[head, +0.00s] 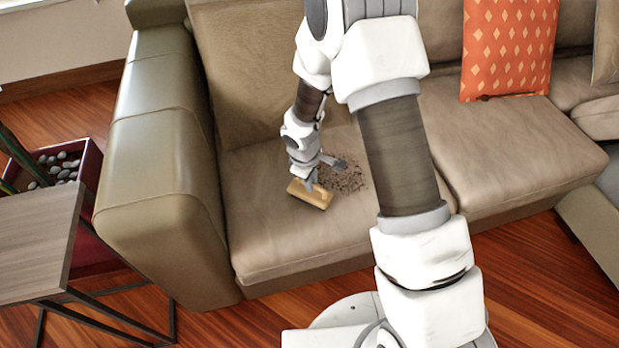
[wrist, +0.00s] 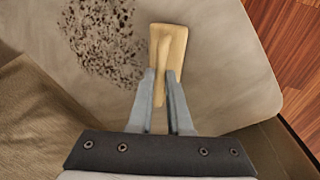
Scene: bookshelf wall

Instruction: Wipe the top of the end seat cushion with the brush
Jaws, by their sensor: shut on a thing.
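The brush (head: 311,194) is a small wooden block, and in the wrist view the brush (wrist: 178,40) shows a handle running back between my fingers. My gripper (head: 311,183) is shut on the handle; it also shows in the wrist view (wrist: 161,82). The end seat cushion (head: 273,237) is tan, next to the sofa's left armrest. The brush is at the cushion's top; whether it touches I cannot tell. A patch of dark crumbs (head: 343,176) lies on the cushion just right of the brush, and left of it in the wrist view (wrist: 103,38). My arm hides the cushion's right part.
The armrest (head: 158,170) rises to the left and the backrest (head: 250,65) behind. An orange patterned pillow (head: 508,48) sits on the right seat. A side table (head: 35,245) and a planter with pebbles (head: 85,160) stand left. The front cushion edge drops to a wooden floor.

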